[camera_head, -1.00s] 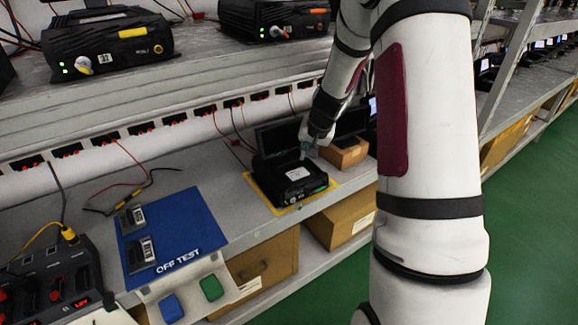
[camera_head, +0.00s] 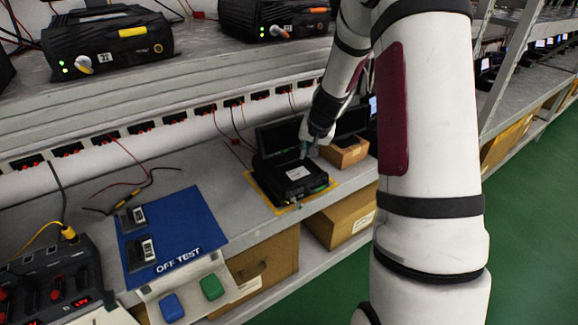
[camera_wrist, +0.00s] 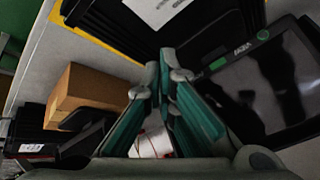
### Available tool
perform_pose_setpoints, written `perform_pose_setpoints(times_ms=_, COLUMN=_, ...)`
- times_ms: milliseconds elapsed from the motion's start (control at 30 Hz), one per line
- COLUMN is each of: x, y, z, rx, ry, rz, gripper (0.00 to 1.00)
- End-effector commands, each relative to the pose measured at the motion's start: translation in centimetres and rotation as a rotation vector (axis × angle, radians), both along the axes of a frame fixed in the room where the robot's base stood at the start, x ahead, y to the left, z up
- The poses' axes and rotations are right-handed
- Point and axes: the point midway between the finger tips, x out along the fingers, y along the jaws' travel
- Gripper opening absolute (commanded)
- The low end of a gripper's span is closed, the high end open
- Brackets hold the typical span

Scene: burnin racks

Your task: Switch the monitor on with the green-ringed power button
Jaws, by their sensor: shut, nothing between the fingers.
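The monitor (camera_wrist: 262,90) is a black-framed panel at the right of the wrist view, and its screen is dark. A small green-ringed button (camera_wrist: 263,35) sits on its bezel, near a green mark (camera_wrist: 218,64). In the head view the monitor (camera_head: 281,137) stands behind a black unit with a white label (camera_head: 297,174). My gripper (camera_wrist: 168,60) is shut and empty, with its teal-padded fingertips together, left of the monitor and apart from the button in the picture. In the head view my gripper (camera_head: 308,151) is above the black unit, partly hidden by my wrist.
The black unit stands on a yellow-edged patch (camera_head: 334,184) of the shelf. A cardboard box (camera_head: 345,154) lies to its right. A blue OFF TEST mat (camera_head: 200,215) is at left. Cables (camera_head: 240,130) hang from the rack behind.

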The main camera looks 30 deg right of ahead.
Motion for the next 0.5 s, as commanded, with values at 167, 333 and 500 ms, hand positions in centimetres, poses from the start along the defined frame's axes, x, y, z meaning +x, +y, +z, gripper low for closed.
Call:
perform_pose_setpoints(times_ms=167, x=0.0, y=0.0, z=0.0, rx=0.0, ry=0.0, rz=0.0, gripper=0.0)
perform_pose_setpoints(times_ms=333, x=0.16, y=0.0, z=-0.04, rx=0.0, ry=0.0, rz=0.0, gripper=0.0)
perform_pose_setpoints(times_ms=500, x=0.69, y=0.0, z=-0.21, rx=0.0, ry=0.0, rz=0.0, gripper=0.0)
